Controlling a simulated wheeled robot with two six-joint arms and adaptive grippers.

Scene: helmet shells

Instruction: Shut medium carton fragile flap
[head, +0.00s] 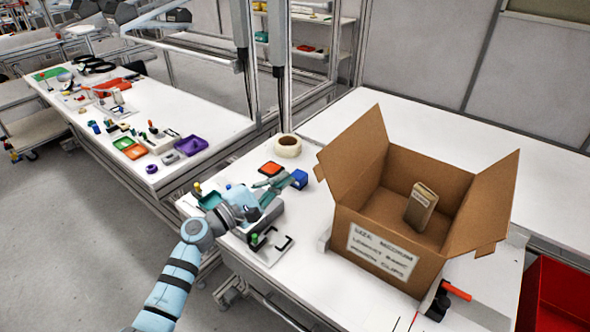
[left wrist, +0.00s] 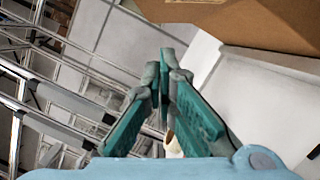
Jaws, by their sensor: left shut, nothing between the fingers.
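The medium carton (head: 385,255) is a brown cardboard box with a printed label on its front, standing on the white table. Its left flap (head: 352,152) and right flap (head: 484,205) stand up and lean outward. The top is open, and a small brown box (head: 421,205) is inside. I cannot read which flap is marked fragile. My left gripper (head: 290,180) is left of the carton, apart from it, with its teal fingers closed and empty. In the left wrist view the closed fingers (left wrist: 166,75) show below part of the carton (left wrist: 250,22). My right gripper is not in view.
A red bin (head: 562,295) stands at the right. A red-handled tool (head: 455,291) lies at the carton's front right corner. The table behind the carton is clear.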

